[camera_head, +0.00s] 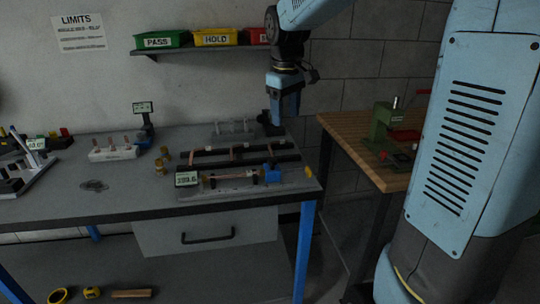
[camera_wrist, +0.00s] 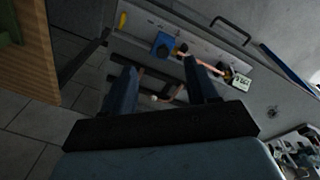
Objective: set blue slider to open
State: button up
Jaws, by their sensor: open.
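The blue slider (camera_head: 271,173) sits at the right end of the front rail of a bench fixture (camera_head: 222,191). A copper tube (camera_head: 230,176) lies along that rail to its left. In the wrist view the blue slider (camera_wrist: 163,44) shows beyond my fingers, with the copper tube (camera_wrist: 207,62) reaching away from it. My gripper (camera_head: 284,120) hangs pointing down above the back right of the bench, higher than the slider and apart from it. In the wrist view its two fingers (camera_wrist: 161,82) are spread with nothing held between them.
A display (camera_head: 187,179) stands at the fixture's left end. More dark rails with copper pieces (camera_head: 233,153) lie behind. A white block (camera_head: 114,153) is further left. A wooden table (camera_head: 365,150) with a green device (camera_head: 383,125) stands right. Bins (camera_head: 215,37) sit on a shelf above.

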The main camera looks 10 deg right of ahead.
jog(key=n+g, duration=0.1)
jog(key=n, duration=0.1)
send_over(272, 159)
notch_tip(272, 159, down, 3)
notch_tip(272, 159, down, 14)
jog(key=shift+f, duration=0.1)
dwell(0.4)
grip_shut()
dwell(0.4)
